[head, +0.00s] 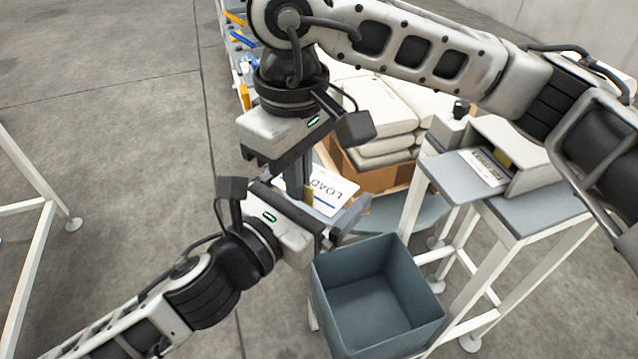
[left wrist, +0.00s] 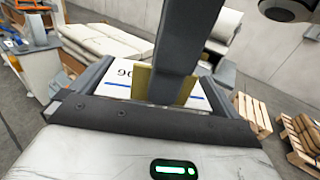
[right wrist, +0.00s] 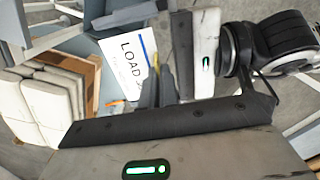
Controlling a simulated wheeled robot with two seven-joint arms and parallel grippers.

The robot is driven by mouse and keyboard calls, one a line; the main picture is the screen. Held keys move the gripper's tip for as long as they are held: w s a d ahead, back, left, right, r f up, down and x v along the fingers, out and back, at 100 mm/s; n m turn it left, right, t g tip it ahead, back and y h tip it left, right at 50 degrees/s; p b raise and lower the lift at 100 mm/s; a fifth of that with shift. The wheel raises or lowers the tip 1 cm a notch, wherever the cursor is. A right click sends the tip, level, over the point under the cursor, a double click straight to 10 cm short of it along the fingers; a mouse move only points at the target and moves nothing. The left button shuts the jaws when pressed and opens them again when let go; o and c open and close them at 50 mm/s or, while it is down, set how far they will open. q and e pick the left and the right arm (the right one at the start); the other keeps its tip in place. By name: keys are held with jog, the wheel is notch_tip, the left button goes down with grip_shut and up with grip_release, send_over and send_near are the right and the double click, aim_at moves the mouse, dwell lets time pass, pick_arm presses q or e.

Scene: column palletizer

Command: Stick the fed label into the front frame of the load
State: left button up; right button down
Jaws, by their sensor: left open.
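A white label (head: 330,189) printed LOAD with a blue stripe hangs between my two grippers in the head view. My right gripper (right wrist: 150,90) comes from above and is shut on the label's yellow tab; part of the tab is hidden by its dark fingers. The label also fills the space ahead in the right wrist view (right wrist: 122,62). My left gripper (left wrist: 150,88) is open, with its jaws to either side of the label and the right fingers. The load (head: 375,115), pale sacks over brown cardboard, stands behind. I cannot make out its front frame.
A second white label (head: 484,167) lies at the feeder (head: 515,150) on a grey-topped stand at right. A white-framed stand (head: 40,200) is at far left. The floor between is clear.

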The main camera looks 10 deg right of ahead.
pick_arm(q)
jog(key=shift+d, duration=0.1)
jog(key=c, duration=0.7)
pick_arm(e)
jog(key=c, duration=1.6)
grip_release()
jog(key=shift+a, duration=0.1)
